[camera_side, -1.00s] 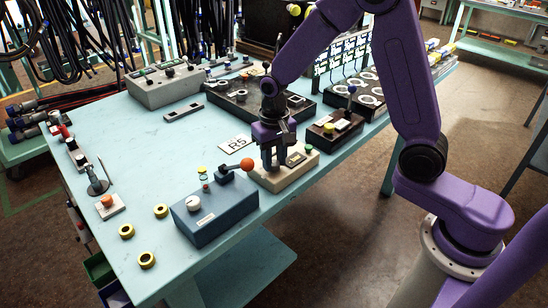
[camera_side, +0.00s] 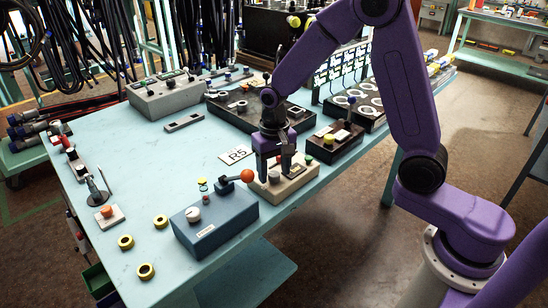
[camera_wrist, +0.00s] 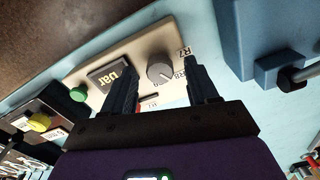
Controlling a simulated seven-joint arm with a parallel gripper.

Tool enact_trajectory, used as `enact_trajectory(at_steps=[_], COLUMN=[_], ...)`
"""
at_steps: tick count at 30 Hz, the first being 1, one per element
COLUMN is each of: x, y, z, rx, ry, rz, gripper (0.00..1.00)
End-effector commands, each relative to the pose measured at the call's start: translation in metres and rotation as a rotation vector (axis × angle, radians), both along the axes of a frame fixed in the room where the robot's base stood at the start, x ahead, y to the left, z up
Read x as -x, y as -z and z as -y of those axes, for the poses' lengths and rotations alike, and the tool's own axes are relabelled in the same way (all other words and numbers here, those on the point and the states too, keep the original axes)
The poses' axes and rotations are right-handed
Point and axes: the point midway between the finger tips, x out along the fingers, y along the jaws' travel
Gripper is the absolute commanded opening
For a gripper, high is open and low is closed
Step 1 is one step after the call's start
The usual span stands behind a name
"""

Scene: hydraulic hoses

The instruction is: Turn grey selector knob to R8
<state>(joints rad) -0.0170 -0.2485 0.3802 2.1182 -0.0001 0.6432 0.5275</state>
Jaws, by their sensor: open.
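The grey selector knob (camera_wrist: 160,73) stands on a beige box (camera_wrist: 138,51) with a dark display reading "bar" (camera_wrist: 108,76) and printed marks beside the knob. One mark looks like R7 and another like R8, partly hard to read. In the side view the beige box (camera_side: 296,188) sits near the table's front edge, with the knob (camera_side: 273,176) low on its left part. My gripper (camera_wrist: 161,88) is open and empty, its two fingers apart with the knob showing between and beyond them. In the side view my gripper (camera_side: 274,168) is over the box. Contact with the knob is not visible.
A blue box (camera_side: 215,222) with an orange-ball lever (camera_side: 246,175) stands close at the left. A dark box (camera_side: 334,142) stands to the right. A card reading R5 (camera_side: 236,155) lies behind. A green button (camera_wrist: 79,93) is on the beige box.

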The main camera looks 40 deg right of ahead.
Motion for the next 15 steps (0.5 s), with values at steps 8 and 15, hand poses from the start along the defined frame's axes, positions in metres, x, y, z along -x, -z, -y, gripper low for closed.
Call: enact_trajectory(at_steps=[8,15], x=[-0.001,-0.001], y=[-0.037,-0.088], z=[0.0,-0.001], rx=[-0.002,-0.003], ry=[0.0,0.0], rz=[0.008,0.009], gripper=[0.58,0.58])
